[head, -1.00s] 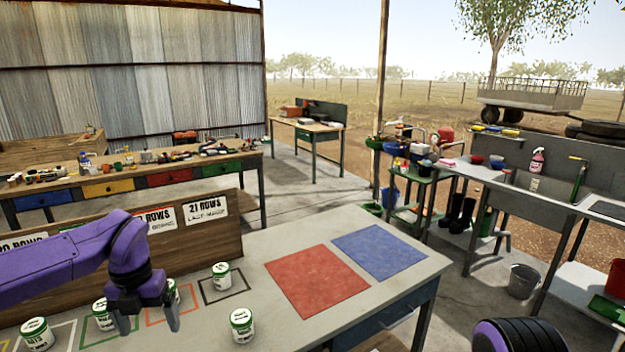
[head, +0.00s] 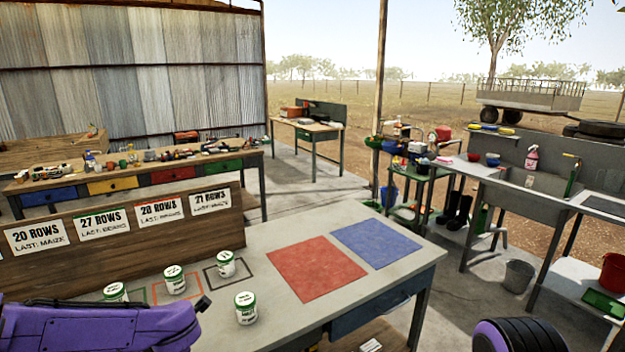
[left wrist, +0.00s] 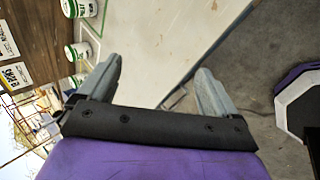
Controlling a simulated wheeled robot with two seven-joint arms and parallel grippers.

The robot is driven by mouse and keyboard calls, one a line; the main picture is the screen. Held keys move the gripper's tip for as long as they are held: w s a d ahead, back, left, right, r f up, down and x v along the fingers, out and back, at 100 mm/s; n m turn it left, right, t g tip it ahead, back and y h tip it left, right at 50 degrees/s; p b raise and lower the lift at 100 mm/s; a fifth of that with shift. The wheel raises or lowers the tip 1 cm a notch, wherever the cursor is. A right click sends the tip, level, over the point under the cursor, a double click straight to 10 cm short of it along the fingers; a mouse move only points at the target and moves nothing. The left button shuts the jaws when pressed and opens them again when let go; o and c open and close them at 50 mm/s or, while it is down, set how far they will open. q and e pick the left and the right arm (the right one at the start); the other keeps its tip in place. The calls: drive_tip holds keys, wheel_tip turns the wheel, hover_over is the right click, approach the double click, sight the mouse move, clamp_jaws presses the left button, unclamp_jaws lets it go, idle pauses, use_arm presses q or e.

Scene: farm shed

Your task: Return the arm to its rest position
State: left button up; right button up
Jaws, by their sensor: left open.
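My left arm is purple and fills the lower left of the head view. Its gripper is hidden there behind or below the arm. In the left wrist view my left gripper (left wrist: 158,88) shows two grey fingers spread apart with nothing between them. White cans with green bands stand on the grey bench (head: 390,279): one can (head: 226,263) in a black outline, one can (head: 174,279) in a red outline, one can (head: 115,292) in a green outline. Another can (head: 245,308) stands outside the outlines. My right gripper is not in view.
A red square (head: 316,269) and a blue square (head: 375,243) on the bench are bare. A wooden board (head: 120,238) with row-count signs stands along the bench's back edge. A sink bench (head: 520,200) is at right, a grey bucket (head: 519,275) on the floor beside it.

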use_arm(q)
drive_tip(key=s+d+f+m+t+h+b, duration=0.1)
drive_tip(key=s+d+f+m, duration=0.1)
drive_tip(key=s+f+m, duration=0.35)
drive_tip(key=s+d+f+m+b, duration=0.1)
drive_tip(key=s+f+m, duration=0.15)
drive_tip(key=f, duration=0.55)
drive_tip(key=s+d+f+m+t+h+b, duration=0.1)
drive_tip(key=s+d+f+m+b, duration=0.1)
drive_tip(key=s+f+m, duration=0.4)
drive_tip(key=s+a+f+m+g+b, duration=0.1)
drive_tip(key=s+f+m+b, duration=0.1)
drive_tip(key=s+f, duration=0.4)
drive_tip(key=s+a+f+m+g+b, duration=0.2)
drive_tip(key=s+f+m, duration=0.3)
drive_tip(key=s, duration=0.6)
drive_tip(key=shift+s+f+h, duration=0.15)
drive_tip(key=shift+f+h, duration=0.15)
drive_tip(key=shift+f, duration=0.25)
